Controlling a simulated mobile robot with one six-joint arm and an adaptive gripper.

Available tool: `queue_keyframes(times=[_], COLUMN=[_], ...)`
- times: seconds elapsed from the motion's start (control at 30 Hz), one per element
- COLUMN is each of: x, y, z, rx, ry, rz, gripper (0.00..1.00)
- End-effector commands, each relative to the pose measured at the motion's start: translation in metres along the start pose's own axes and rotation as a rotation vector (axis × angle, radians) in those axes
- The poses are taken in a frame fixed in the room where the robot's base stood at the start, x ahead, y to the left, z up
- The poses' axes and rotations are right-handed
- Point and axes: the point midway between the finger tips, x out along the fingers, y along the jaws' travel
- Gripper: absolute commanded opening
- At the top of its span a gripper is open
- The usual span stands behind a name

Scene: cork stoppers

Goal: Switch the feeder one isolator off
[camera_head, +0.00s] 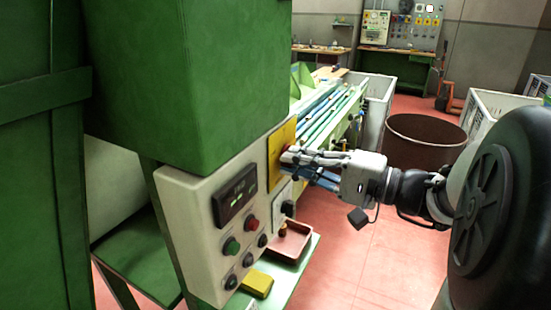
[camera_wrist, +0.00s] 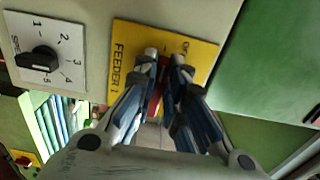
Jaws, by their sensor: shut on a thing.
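The feeder one isolator is a red handle (camera_wrist: 157,96) on a yellow plate (camera_wrist: 205,50) marked "FEEDER 1" and "OFF" in the wrist view. In the head view the yellow plate (camera_head: 275,160) is on the side of the cream control panel. My gripper (camera_head: 288,156) is at this plate. In the wrist view my gripper (camera_wrist: 165,58) has its fingers on either side of the red handle, shut on it. The fingers hide much of the handle, so its exact angle is hard to tell.
A black selector knob (camera_wrist: 38,60) on a numbered white plate sits beside the yellow plate. The cream panel (camera_head: 190,215) has a display and several buttons. A pinkish tray (camera_head: 303,232) and a yellow block (camera_head: 257,284) lie below. A brown bin (camera_head: 425,140) stands behind my arm.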

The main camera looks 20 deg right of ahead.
Motion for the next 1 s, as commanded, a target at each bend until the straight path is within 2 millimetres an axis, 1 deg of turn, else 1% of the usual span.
queue_keyframes(times=[0.33,0.37,0.67,1.0], x=[0.0000,0.0000,0.0000,-0.0024], y=[0.0001,0.0001,0.0001,0.0001], z=[0.0000,0.0000,0.0000,-0.0004], rx=[-0.006,-0.006,-0.004,-0.003], ry=[0.000,0.000,0.000,0.001], rz=[0.001,0.001,0.000,0.000], gripper=[0.00,0.12,0.32,0.32])
